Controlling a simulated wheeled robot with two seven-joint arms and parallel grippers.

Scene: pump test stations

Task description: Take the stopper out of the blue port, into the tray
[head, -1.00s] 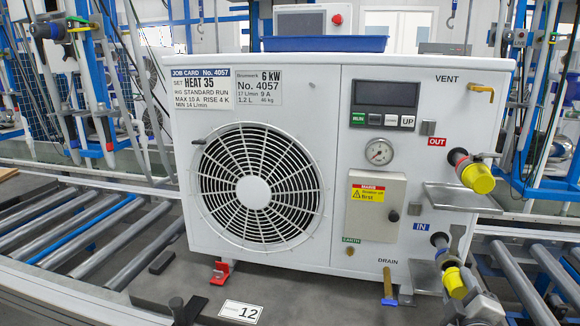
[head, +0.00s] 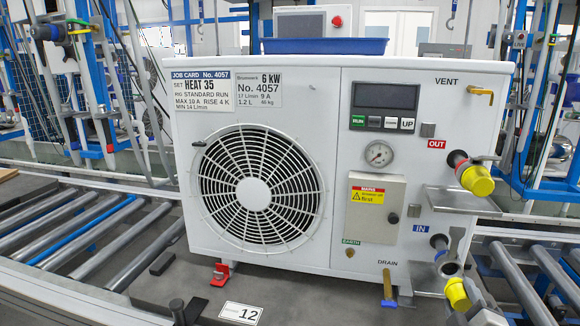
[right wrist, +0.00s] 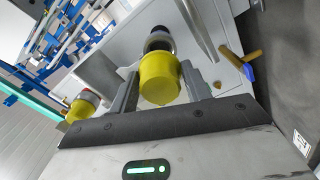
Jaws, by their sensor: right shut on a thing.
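The blue port (head: 440,246), by the blue IN label, is at the lower right of the white unit. A yellow stopper (head: 457,293) is just below and in front of the port's grey end ring. My right gripper (head: 466,296) is shut on this stopper. In the right wrist view the stopper (right wrist: 160,80) sits between the two fingers, with the port's ring (right wrist: 158,43) behind it. Any small gap between them is hard to judge. The blue tray (head: 325,46) lies on top of the unit. My left gripper is not in view.
A second yellow stopper (head: 478,179) is on the red OUT port above. A metal shelf (head: 462,200) juts out between the ports. A brass drain tap with a blue handle (head: 388,301) is at the lower left. Roller conveyors (head: 520,275) flank the unit.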

